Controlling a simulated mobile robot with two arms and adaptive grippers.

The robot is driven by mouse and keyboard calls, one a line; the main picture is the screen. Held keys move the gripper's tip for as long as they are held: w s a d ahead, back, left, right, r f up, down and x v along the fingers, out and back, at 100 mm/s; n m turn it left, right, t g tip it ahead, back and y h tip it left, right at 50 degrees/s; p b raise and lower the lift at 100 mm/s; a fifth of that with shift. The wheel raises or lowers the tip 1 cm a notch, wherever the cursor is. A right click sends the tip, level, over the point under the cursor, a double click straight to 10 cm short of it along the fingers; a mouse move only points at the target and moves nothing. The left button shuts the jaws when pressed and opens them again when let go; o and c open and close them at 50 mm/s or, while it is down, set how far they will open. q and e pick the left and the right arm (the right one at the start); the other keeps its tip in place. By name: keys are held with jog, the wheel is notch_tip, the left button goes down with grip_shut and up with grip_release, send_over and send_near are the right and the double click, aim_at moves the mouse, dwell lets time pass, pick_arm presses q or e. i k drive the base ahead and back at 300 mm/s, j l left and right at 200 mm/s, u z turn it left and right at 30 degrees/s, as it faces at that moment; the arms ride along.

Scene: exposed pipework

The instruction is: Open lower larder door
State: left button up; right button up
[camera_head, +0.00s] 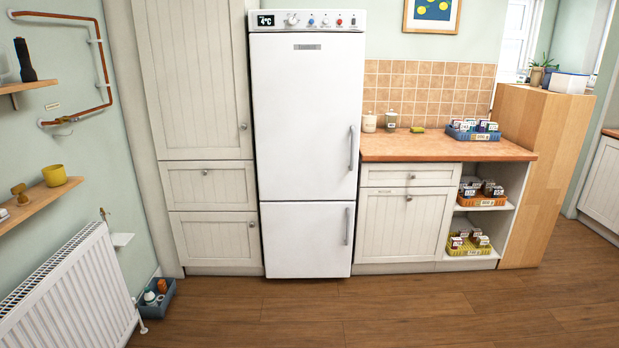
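A tall cream larder cupboard (195,80) stands left of the fridge in the head view. Its lower larder door (213,240) is a small grooved panel near the floor, with a round knob (251,225) at its upper right. The door looks shut. Above it are a shut drawer (208,186) with a small knob and a tall upper door with a knob (243,126) at its lower right; that door looks shut too. Neither of my grippers shows in this view.
A white fridge (303,120) with two shut doors and vertical handles stands right of the larder. A radiator (70,290) and a blue-grey caddy (155,300) are at the left. Copper pipe (102,60) runs on the left wall. The wooden floor (350,312) in front is clear.

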aim_at(217, 239)
jog(key=i+u, duration=0.15)
jog(key=i, duration=0.5)
jog(key=i+u, duration=0.2)
jog(key=i, duration=0.4)
jog(key=i+l+u, duration=0.15)
jog(key=i, duration=0.5)
